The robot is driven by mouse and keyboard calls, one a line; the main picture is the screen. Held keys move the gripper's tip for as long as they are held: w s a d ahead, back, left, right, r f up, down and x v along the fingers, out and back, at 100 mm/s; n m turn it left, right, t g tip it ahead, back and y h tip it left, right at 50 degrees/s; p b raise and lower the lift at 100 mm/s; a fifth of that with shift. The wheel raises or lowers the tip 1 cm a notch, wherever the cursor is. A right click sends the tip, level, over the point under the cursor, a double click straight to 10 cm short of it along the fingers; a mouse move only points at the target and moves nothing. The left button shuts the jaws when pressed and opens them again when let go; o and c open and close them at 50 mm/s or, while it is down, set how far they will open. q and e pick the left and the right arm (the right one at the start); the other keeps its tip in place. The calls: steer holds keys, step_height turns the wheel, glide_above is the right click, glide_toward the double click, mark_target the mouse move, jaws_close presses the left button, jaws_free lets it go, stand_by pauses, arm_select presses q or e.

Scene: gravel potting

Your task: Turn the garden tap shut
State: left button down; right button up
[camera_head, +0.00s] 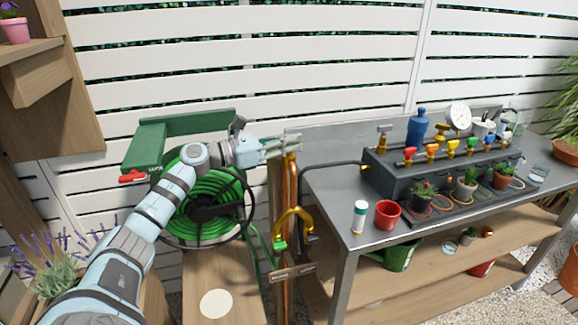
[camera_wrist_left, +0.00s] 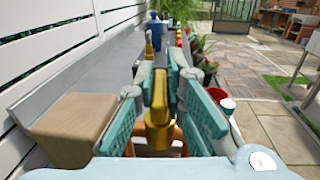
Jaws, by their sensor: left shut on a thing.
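The garden tap stands on a copper pipe (camera_head: 291,180) fixed to a wooden post, left of the grey bench. Its yellow handle (camera_wrist_left: 158,98) shows upright in the left wrist view, above a brass body (camera_wrist_left: 160,132). My left gripper (camera_head: 291,143) reaches the pipe's top from the left and is shut on the tap handle. In the left wrist view its teal-padded fingers (camera_wrist_left: 160,75) lie on either side of the handle. In the head view the gripper hides most of the handle. A yellow curved spout (camera_head: 293,213) is lower on the post. My right gripper is not in view.
A green hose reel (camera_head: 205,207) stands behind and below my left arm. The grey bench (camera_head: 335,208) to the right holds a red pot (camera_head: 387,214), a white bottle (camera_head: 359,217) and a dark manifold with coloured valves. A slatted white fence (camera_head: 250,60) closes the back.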

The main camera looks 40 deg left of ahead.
arm_select(q)
steer(key=shift+f+m+g+h+b, duration=0.2)
steer(key=shift+m+g+h+b, duration=0.35)
steer(key=shift+h, duration=0.25)
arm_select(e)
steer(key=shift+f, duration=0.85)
arm_select(q)
steer(key=c, duration=1.7)
jaws_free()
steer(key=shift+o, duration=0.2)
steer(key=v, duration=0.7)
steer(key=shift+s+a, duration=0.1)
steer(key=shift+a, duration=0.05)
